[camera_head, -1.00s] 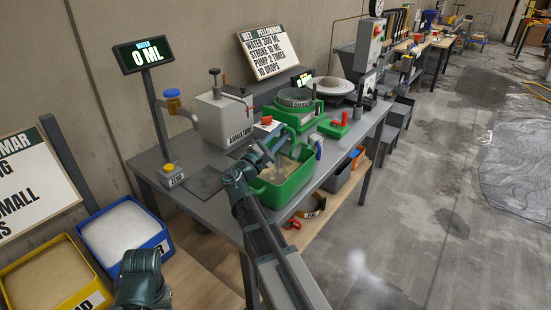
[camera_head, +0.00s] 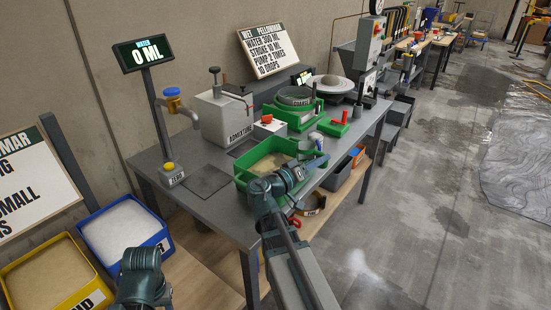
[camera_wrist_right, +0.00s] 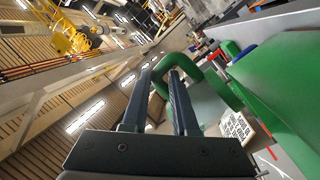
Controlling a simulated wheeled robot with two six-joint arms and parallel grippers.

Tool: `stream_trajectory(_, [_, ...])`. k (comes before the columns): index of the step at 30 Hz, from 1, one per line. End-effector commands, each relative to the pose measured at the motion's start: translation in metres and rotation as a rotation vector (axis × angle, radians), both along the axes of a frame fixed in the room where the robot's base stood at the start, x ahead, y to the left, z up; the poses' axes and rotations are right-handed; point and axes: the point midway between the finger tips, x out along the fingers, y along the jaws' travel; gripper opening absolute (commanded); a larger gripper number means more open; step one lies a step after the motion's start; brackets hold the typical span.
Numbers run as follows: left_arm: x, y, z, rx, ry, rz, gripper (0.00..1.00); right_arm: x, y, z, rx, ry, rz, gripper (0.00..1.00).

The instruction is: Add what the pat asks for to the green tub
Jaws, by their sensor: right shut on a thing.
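The green tub (camera_head: 242,176) stands on the grey bench with pale material inside. My right gripper (camera_head: 318,161) is at the tub's right end, with my wrist in front of its near side. In the right wrist view the two fingers (camera_wrist_right: 162,76) are shut on a green loop handle (camera_wrist_right: 212,70), which looks like the tub's. The grey admixture tank (camera_head: 226,119) with its pump stands behind the tub. The water tap (camera_head: 180,104) is to the left, below a display reading 0 ML (camera_head: 148,57). My left gripper is out of frame; only its arm shows at lower left.
A sign (camera_head: 268,52) reads water 300 ML, stroke 10 ML, pump 2 times, 10 drops. A green scale with a round pan (camera_head: 296,96) and a red-handled item (camera_head: 339,122) stand behind the tub. Blue (camera_head: 160,238) and yellow (camera_head: 101,300) bins sit at lower left.

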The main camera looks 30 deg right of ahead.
Motion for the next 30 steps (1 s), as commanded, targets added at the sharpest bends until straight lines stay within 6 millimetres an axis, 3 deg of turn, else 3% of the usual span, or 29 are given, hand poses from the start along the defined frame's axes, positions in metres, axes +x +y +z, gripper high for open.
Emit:
stream_trajectory(11, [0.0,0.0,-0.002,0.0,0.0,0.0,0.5,-0.004,-0.002,-0.005,0.026,-0.064,0.001,0.0])
stream_trajectory(24, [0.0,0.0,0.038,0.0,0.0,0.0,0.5,-0.004,-0.002,0.035,0.026,-0.062,0.001,0.0])
stream_trajectory(30, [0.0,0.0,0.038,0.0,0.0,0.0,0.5,-0.004,-0.002,0.034,0.026,-0.062,0.001,0.0])
